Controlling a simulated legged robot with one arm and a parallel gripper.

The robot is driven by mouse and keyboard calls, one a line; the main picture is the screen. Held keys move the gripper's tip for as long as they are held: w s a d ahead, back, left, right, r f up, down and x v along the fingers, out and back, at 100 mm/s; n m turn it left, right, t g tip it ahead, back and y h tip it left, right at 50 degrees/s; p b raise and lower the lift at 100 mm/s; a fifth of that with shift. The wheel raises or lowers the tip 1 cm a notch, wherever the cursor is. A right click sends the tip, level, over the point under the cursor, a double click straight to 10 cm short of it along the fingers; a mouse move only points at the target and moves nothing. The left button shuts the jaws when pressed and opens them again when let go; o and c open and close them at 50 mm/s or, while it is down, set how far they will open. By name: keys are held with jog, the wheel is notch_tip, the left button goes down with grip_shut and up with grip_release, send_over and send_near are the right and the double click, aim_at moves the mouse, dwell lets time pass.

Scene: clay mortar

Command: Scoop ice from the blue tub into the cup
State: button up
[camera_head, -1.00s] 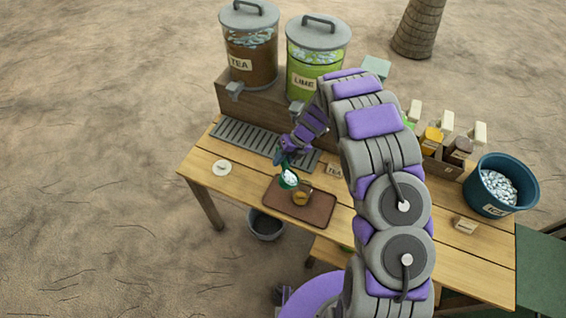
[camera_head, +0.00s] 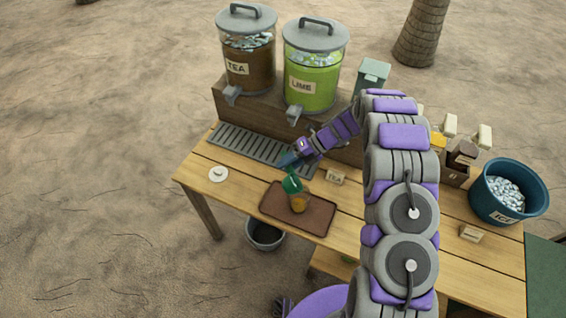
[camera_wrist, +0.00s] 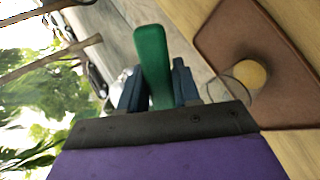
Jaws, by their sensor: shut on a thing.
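My gripper (camera_head: 291,159) is shut on a green scoop (camera_head: 291,184). In the wrist view the green handle (camera_wrist: 151,60) sits between my two blue fingers (camera_wrist: 157,88). The scoop is tipped, its bowl at the top of the clear cup (camera_head: 299,203). I cannot tell whether it touches the rim or holds ice. The cup stands upright on the brown tray (camera_head: 272,208) with amber contents low in it; it also shows in the wrist view (camera_wrist: 247,75). The blue tub (camera_head: 536,202) labelled ICE is at the table's right end, full of ice (camera_head: 505,192).
Tea (camera_head: 246,52) and lime (camera_head: 312,75) dispensers stand on a raised wooden shelf behind a metal drip grate (camera_head: 243,145). A white disc (camera_head: 218,174) lies left. A dark bucket (camera_head: 265,234) stands below the table.

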jog(key=shift+d+r+y, duration=0.1)
jog(key=shift+d+y, duration=0.3)
jog(key=shift+d, duration=0.05)
jog(key=shift+w+d+g+y+p, duration=0.1)
jog(key=shift+d+g+y+p, duration=0.1)
jog(key=shift+g+y+p, duration=0.35)
jog(key=shift+a+y+p, duration=0.4)
jog(key=shift+a+y, duration=0.15)
jog(key=shift+w+a+f+y, duration=0.1)
jog(key=shift+a+f+y, duration=0.15)
jog(key=shift+y, duration=0.35)
jog(key=shift+d+g+y+b, duration=0.3)
jog(key=shift+d+g+y, duration=0.05)
jog(key=shift+d+y, duration=0.15)
jog(key=shift+a+r+y, duration=0.1)
jog(key=shift+a+y, duration=0.05)
jog(key=shift+y, duration=0.15)
jog(key=shift+d+r, duration=0.1)
jog(key=shift+d, duration=0.65)
